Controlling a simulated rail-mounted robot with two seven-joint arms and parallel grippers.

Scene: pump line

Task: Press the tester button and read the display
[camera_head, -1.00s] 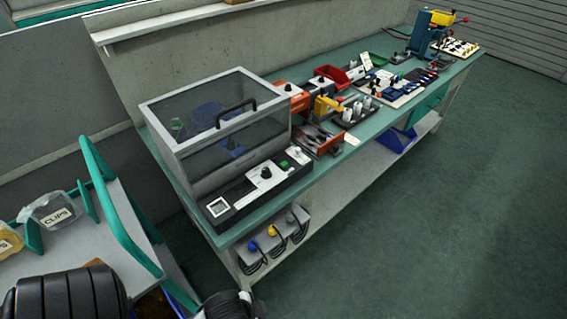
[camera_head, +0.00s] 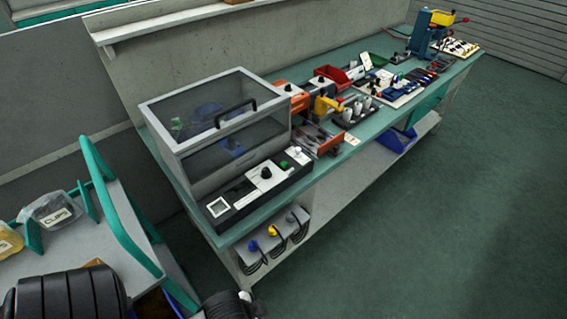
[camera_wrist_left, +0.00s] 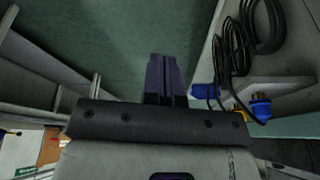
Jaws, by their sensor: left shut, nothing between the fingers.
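The tester (camera_head: 215,125) is a grey-framed box with a clear lid and a black handle, at the near end of the green bench. A blue and a green item show dimly inside it. Its front panel carries a small pale square display (camera_head: 218,207), a black knob (camera_head: 266,173) and a green button (camera_head: 284,164). No readable text shows on the display. My left gripper (camera_wrist_left: 165,75) is shut and empty in the left wrist view, over the floor near hanging black cables. Its fingers cannot be made out in the head view. My right gripper is not in view.
A cart with a green rail (camera_head: 110,205) and a CLIPS bin (camera_head: 52,210) stands at left. Tools and a red bin (camera_head: 332,77) fill the bench beyond. Floor at right is clear.

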